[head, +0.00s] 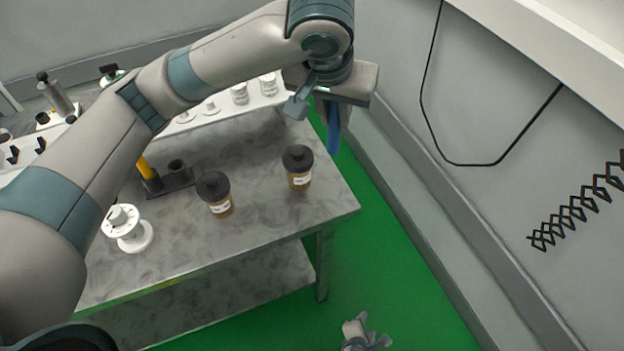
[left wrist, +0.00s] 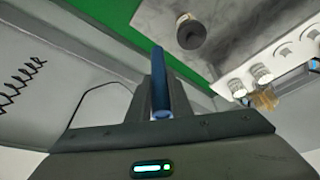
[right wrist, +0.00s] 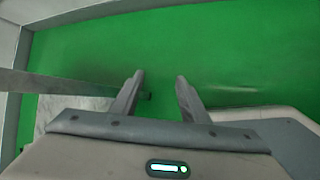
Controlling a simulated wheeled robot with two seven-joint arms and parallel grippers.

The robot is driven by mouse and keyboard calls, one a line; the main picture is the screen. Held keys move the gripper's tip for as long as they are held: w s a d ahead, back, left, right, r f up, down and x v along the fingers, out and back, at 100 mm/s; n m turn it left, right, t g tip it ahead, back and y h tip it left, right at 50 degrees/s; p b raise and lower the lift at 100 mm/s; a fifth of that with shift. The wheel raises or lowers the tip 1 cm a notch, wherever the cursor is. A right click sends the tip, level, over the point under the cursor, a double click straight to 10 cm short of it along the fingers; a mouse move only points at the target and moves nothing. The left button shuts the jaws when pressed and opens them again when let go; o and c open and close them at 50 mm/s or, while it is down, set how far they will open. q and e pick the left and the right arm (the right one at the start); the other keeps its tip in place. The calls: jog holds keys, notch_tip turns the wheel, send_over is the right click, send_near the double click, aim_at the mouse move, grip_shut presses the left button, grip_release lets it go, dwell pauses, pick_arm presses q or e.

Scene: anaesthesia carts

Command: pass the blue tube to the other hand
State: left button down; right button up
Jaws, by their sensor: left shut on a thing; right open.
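The blue tube (head: 334,136) is in my left gripper (head: 333,115), held up past the right end of the grey table and pointing down. In the left wrist view the tube (left wrist: 161,84) stands between the fingers of the left gripper (left wrist: 158,88), which are shut on it. My right gripper (head: 366,336) is low at the bottom edge of the head view, well apart from the tube. In the right wrist view the right gripper (right wrist: 160,79) is open and empty above the green floor; the tube is not in that view.
The grey table (head: 265,215) bears two brown bottles with black caps (head: 299,178) (head: 220,205), a dark rack (head: 178,178) with a yellow tube (head: 145,168), and a white spool-like stand (head: 131,238). A wall (head: 480,90) stands at right. Space over the green floor (head: 385,270) is free.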

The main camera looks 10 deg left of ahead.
jog(key=w+a+r+n+t, duration=0.2)
jog(key=w+r, duration=0.1)
jog(key=r, duration=0.3)
jog(key=w+a+r+n+t, duration=0.2)
jog(key=w+a+r, duration=0.1)
jog(key=r, duration=0.2)
jog(key=n+t, duration=0.7)
send_near(332, 139)
jog(key=shift+s+a+r+h, duration=0.1)
jog(key=shift+s+a+h, duration=0.2)
jog(key=shift+a, duration=0.05)
jog(key=shift+w, duration=0.1)
jog(key=w, duration=0.4)
jog(key=w+d, duration=0.1)
jog(key=w, duration=0.2)
jog(key=w+d, duration=0.1)
jog(key=w, duration=0.3)
jog(key=shift+w+d, duration=0.25)
jog(key=shift+w, duration=0.05)
jog(key=shift+c, duration=0.6)
